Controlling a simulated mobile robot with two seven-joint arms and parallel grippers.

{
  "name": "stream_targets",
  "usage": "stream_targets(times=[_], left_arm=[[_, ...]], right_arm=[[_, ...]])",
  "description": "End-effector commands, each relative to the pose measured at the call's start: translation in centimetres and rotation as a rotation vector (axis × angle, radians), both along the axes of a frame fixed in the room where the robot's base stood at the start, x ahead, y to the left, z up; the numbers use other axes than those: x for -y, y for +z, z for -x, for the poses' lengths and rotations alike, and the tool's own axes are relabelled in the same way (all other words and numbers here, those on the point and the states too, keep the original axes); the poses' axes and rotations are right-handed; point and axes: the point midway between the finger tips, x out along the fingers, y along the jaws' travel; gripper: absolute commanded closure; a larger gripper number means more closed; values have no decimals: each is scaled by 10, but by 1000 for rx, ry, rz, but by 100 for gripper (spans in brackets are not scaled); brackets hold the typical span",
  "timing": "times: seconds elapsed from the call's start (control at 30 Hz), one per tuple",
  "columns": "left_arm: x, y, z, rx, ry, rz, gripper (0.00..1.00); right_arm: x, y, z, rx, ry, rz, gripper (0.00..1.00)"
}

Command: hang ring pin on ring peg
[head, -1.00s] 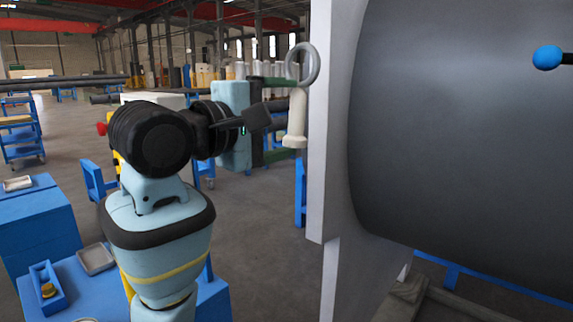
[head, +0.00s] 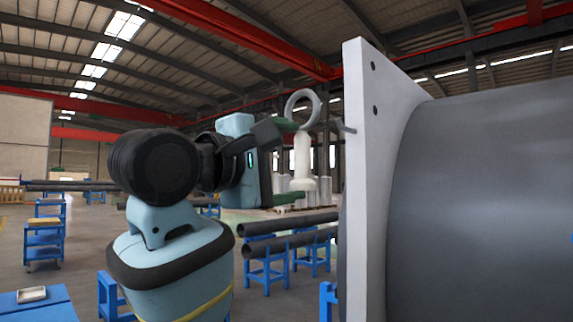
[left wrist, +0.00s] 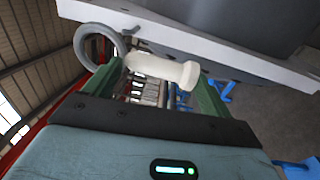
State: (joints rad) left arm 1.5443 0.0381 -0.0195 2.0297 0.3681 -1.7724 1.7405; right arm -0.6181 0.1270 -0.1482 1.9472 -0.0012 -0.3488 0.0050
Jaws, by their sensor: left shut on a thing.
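The ring pin (head: 302,158) is a pale shaft with a wider foot and a grey ring (head: 289,103) on top. It stands roughly upright in the head view. My left gripper (head: 291,162) is shut on it, with green fingers near the shaft's upper and lower ends. The left wrist view shows the ring pin (left wrist: 155,68) lying across between the fingers (left wrist: 157,90). The likely ring peg (head: 346,128) is a short grey stub on the white flange's left side, just right of the ring and apart from it. It shows in the wrist view too (left wrist: 130,31). My right gripper is out of view.
The white flange (head: 358,190) with small holes stands close right of the ring pin. The big grey shell (head: 490,190) extends right from it. Dark pipes on blue stands (head: 267,270) and blue carts (head: 50,240) are farther back. Floor shows at left.

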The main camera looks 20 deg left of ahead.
Motion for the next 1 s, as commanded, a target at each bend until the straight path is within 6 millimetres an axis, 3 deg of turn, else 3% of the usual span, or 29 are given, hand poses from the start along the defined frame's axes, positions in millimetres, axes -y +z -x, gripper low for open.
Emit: stream_targets(times=[1.0], left_arm=[[17, -4, -46, 2, 0, 0, 43]], right_arm=[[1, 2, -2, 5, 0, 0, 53]])
